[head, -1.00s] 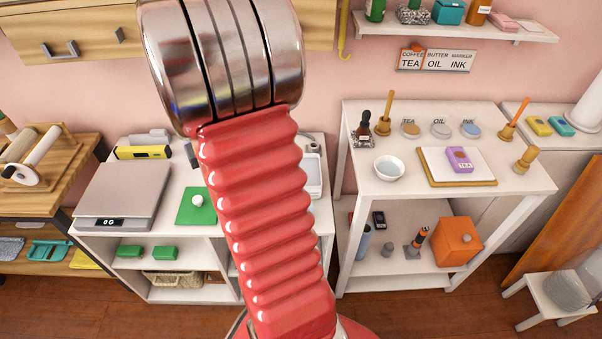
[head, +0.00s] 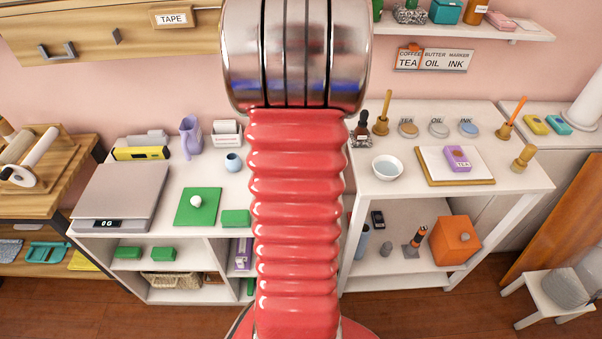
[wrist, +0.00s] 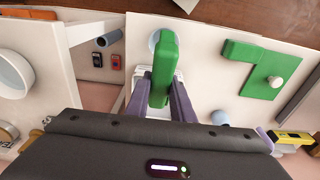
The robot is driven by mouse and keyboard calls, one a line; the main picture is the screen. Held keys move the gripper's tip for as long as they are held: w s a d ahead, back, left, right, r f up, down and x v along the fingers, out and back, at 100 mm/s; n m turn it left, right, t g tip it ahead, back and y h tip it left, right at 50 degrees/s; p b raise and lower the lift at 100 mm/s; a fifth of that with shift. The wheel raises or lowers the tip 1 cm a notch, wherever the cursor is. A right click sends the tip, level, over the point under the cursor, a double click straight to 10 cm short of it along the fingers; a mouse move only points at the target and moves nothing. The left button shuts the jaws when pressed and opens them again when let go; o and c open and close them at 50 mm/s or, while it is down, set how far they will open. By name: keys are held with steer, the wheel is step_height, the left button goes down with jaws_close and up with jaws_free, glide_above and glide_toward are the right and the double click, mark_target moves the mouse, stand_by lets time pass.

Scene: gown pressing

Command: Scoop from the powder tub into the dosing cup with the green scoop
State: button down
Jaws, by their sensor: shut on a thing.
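My gripper (wrist: 162,95) is shut on a long green piece (wrist: 162,62), which looks like the green scoop. Its bowl cannot be made out. In the wrist view it is above the white bench, over a white tray (wrist: 150,108) that shows partly between and beside the fingers. A pale round thing (wrist: 153,40) shows beside the green piece, partly covered; I cannot tell whether it is the powder tub. A small blue cup (head: 233,162) stands on the bench; it also shows in the wrist view (wrist: 220,117). My arm hides the gripper in the head view.
A green mat (head: 190,215) with a white knob, a green block (head: 236,218), a scale (head: 122,190) and a purple jug (head: 190,137) share the bench. A second table with a white bowl (head: 388,168) stands to the right, across a gap.

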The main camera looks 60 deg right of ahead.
stand_by(0.3)
steer(key=shift+g+y, duration=0.5)
steer(key=shift+y, duration=0.4)
steer(key=shift+w+d+f, duration=0.15)
steer(key=shift+d+f, duration=0.1)
steer(key=shift+f, duration=0.6)
steer(key=shift+w+d+f, duration=0.15)
steer(key=shift+d+f, duration=0.05)
steer(key=shift+f, duration=0.6)
steer(key=shift+w+d+f, duration=0.15)
steer(key=shift+d+f, duration=0.1)
steer(key=shift+f, duration=0.6)
steer(key=shift+w+d+f, duration=0.1)
steer(key=shift+w+d, duration=0.15)
steer(key=shift+d, duration=0.2)
steer(key=shift+w+d, duration=0.45)
steer(key=shift+d, duration=0.45)
steer(key=shift+w+d, duration=0.5)
steer(key=shift+d, duration=0.4)
steer(key=shift+w+d, duration=0.45)
steer(key=shift+d, duration=0.45)
steer(key=shift+s+a+h, duration=0.1)
steer(key=shift+a+h, duration=0.15)
steer(key=shift+h, duration=0.05)
steer(key=shift+r+t, duration=0.2)
steer(key=shift+t, duration=0.1)
